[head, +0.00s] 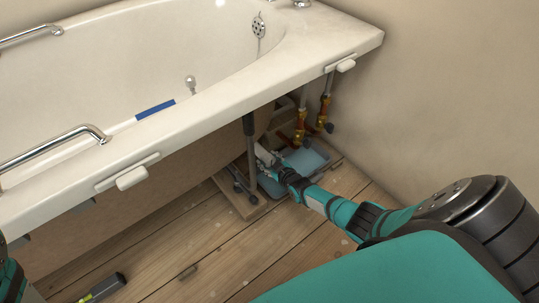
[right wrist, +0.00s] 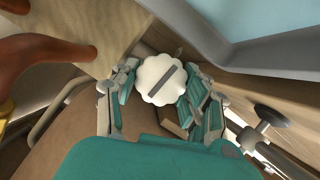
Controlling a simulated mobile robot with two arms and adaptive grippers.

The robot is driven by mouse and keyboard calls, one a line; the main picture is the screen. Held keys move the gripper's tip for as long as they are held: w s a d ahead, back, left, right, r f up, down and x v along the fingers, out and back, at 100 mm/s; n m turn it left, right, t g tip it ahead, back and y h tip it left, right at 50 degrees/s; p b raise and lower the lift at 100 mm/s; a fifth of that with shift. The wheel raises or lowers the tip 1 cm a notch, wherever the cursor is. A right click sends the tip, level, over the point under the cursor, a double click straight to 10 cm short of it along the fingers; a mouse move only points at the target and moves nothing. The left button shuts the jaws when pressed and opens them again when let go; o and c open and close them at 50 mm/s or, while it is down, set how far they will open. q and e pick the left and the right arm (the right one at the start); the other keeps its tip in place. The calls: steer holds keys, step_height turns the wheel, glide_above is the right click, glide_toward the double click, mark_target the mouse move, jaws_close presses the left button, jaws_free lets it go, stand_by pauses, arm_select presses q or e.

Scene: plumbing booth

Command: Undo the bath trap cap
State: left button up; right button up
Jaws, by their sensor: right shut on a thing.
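The bath trap cap (right wrist: 161,79) is a white scalloped disc with a grey bar across its face, in the middle of the right wrist view. My right gripper (right wrist: 159,84) has its fingers on either side of the cap and is shut on it. In the head view my right gripper (head: 268,159) reaches in under the bath rim, beside a dark-topped bath leg (head: 251,150). The cap cannot be made out there. My left gripper is out of view.
A blue-grey tray (head: 312,157) lies on the floor beneath the trap area. Pipes with brass valves (head: 300,122) stand behind it. The bath (head: 225,100) overhangs the space. A dark tool (head: 103,288) lies on the open floorboards at lower left.

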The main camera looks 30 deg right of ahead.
steer(key=shift+a+f+n+h, duration=0.15)
steer(key=shift+n+h, duration=0.65)
steer(key=shift+n, duration=0.4)
steer(key=shift+t, duration=0.3)
steer(key=o, duration=1.2)
steer(key=shift+c, duration=0.2)
steer(key=shift+v, duration=0.8)
steer(key=v, duration=1)
steer(key=shift+s+r, duration=0.15)
steer(key=shift+r, duration=0.05)
steer(key=shift+p, duration=0.3)
